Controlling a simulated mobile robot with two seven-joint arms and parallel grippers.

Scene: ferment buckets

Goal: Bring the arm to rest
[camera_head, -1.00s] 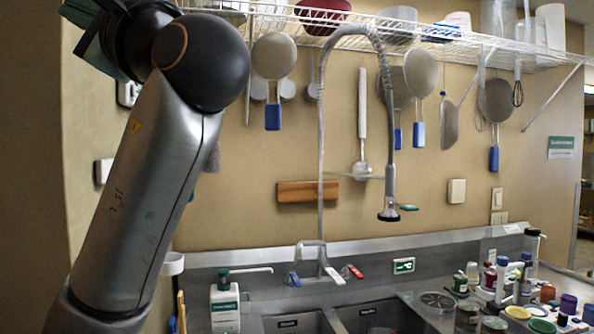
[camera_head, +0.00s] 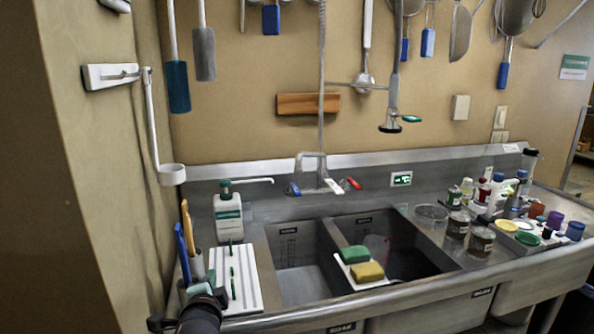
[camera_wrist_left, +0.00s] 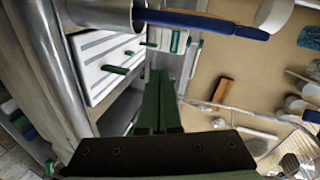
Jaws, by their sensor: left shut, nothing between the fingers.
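My left gripper (camera_wrist_left: 158,85) shows in the wrist view as two long green fingers lying together, shut and empty. In the head view a dark round part of my left arm shows at the bottom edge, left of the sink, beside a white rack (camera_head: 245,288). The fingers are hard to make out there. In the wrist view the same white rack (camera_wrist_left: 92,75) with green handles is left of the fingers. My right gripper is in neither view.
A utensil holder (camera_head: 196,266) stands near my arm, close to the left wall. A white bottle (camera_head: 228,215) stands behind the rack. The steel sink (camera_head: 300,287) has a sponge tray. Jars (camera_head: 481,241) crowd the right counter. Utensils hang on the wall.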

